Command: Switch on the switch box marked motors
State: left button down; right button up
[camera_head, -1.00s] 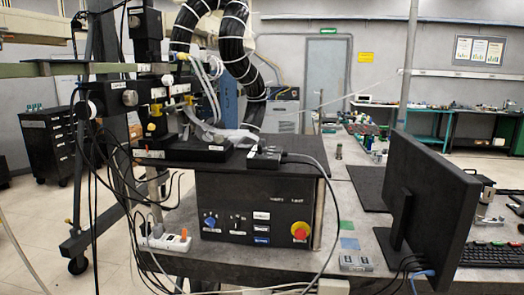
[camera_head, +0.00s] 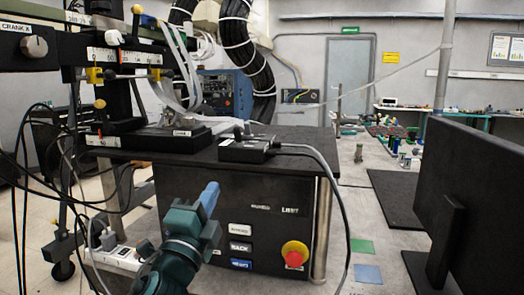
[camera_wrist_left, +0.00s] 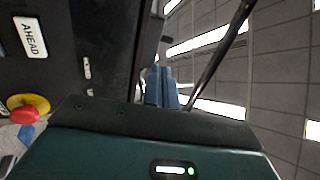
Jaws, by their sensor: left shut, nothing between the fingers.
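A black control box (camera_head: 270,240) stands under the dark bench top. Its front has plates, one reading AHEAD (camera_head: 240,229) and one BACK (camera_head: 240,246), and a blue plate (camera_head: 241,264) too small to read. A small black switch box (camera_head: 248,149) with a cable lies on the bench top; I cannot read a motors marking on it. My left gripper (camera_head: 209,194) is shut and empty in front of the control box's left part, hiding some of it. In the left wrist view its blue fingers (camera_wrist_left: 161,88) are together, beside the dark panel. My right gripper is not in view.
A red stop button (camera_head: 295,254) on a yellow base sits right of the plates. A cable hangs down the box's right side. A monitor (camera_head: 475,190) stands at the right, a power strip (camera_head: 115,258) at the lower left.

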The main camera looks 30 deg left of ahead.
pick_arm(q)
jog(key=shift+r, duration=0.65)
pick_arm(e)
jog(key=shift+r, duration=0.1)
pick_arm(q)
jog(key=shift+w, duration=0.1)
jog(key=p, duration=0.3)
send_near(237, 134)
jog(key=x, duration=0.7)
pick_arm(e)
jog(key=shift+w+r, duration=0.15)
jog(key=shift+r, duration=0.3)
